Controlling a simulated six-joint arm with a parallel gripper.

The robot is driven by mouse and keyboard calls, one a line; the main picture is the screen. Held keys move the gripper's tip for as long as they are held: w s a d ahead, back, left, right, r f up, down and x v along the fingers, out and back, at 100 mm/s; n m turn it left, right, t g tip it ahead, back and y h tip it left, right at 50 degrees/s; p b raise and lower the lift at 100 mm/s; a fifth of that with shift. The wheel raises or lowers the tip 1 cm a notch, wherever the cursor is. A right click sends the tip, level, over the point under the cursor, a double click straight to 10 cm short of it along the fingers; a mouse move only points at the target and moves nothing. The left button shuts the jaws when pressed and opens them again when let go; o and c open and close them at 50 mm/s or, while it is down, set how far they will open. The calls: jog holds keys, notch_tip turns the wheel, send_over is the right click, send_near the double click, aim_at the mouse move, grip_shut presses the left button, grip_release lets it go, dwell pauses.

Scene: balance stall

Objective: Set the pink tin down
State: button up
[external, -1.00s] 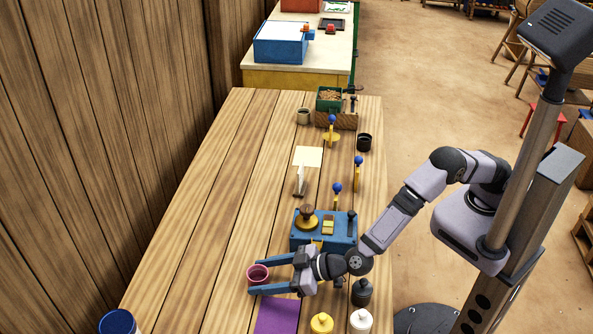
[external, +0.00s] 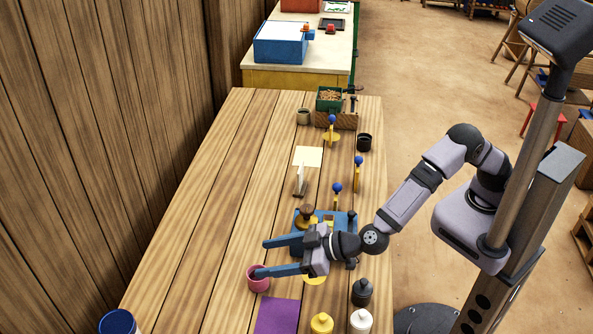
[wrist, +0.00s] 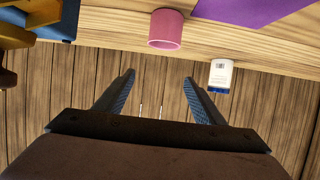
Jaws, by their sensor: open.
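My gripper (external: 266,257) is open and empty, raised above the table. In the external view its nearer finger overlaps the tin's rim; the wrist view shows the tin clear of both fingers. The purple mat shows at the top right of the wrist view (wrist: 240,8).
A blue balance box (external: 345,222) stands behind my gripper, partly hidden by it. The table's left side is clear.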

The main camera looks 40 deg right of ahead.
jog(key=shift+a, duration=0.15)
jog(key=s+a+r+n+g+y+p, duration=0.2)
jog(key=a+n+g+p, duration=0.3)
jog(key=a+n+g, duration=0.25)
jog(key=shift+w+d+f+n+g+h+p, duration=0.4)
jog(key=shift+w+d+f+h, duration=0.5)
jog(key=shift+d, duration=0.3)
jog(key=shift+w+d+f+n+g+h+p, duration=0.15)
jog(key=shift+w+d+f+g+h+p, duration=0.25)
jog(key=shift+w+d+f+h, duration=0.7)
jog(key=shift+w+d+f+n+g+h+p, duration=0.3)
jog(key=shift+w+d+f+h+p, duration=0.4)
jog(key=shift+d, duration=0.65)
jog(key=shift+s+f, duration=0.15)
jog(key=shift+s, duration=0.05)
jog(key=shift+p+x, duration=0.85)
jog(key=shift+x, duration=1.65)
jog(key=shift+s+d+f, duration=0.1)
jog(key=shift+d, duration=0.05)
